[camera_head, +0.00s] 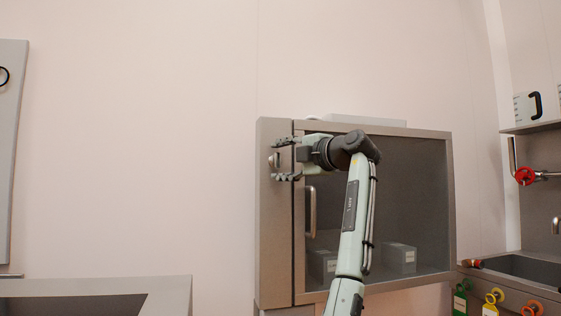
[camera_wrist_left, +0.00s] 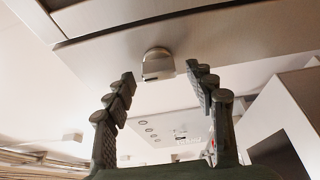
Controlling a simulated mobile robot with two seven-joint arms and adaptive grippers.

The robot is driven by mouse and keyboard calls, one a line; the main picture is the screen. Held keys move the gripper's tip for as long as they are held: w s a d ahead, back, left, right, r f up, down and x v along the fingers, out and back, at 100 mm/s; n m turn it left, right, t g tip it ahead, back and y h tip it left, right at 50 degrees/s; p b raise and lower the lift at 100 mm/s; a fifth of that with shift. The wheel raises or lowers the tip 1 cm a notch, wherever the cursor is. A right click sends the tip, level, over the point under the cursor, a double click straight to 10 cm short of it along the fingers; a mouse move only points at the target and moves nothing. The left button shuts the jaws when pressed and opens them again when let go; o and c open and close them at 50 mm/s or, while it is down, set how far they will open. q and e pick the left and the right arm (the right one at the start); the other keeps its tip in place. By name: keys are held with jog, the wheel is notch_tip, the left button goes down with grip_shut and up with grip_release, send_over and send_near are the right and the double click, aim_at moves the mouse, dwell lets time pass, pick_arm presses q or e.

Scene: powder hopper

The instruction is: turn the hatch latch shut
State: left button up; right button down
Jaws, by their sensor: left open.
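The hatch latch (camera_head: 274,160) is a small grey metal knob on the left frame strip of the cabinet. It shows in the left wrist view (camera_wrist_left: 158,64) as a rounded tab sticking out from the grey panel. My left gripper (camera_head: 285,160) is open, with one finger above and one below the latch's height. In the left wrist view the latch lies between and just beyond the fingertips (camera_wrist_left: 160,73), and no contact shows. The hatch door (camera_head: 425,150) has a dark see-through pane and looks closed. My left forearm hides part of it. My right gripper is out of view.
A vertical bar handle (camera_head: 310,211) is on the door's left side. Grey boxes (camera_head: 399,258) stand behind the pane. A grey counter (camera_head: 170,295) is at lower left. A sink (camera_head: 520,265) and red-wheeled valve (camera_head: 525,176) are at right. The wall left of the cabinet is clear.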

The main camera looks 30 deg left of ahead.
pick_arm(q)
jog(key=v, duration=1.2)
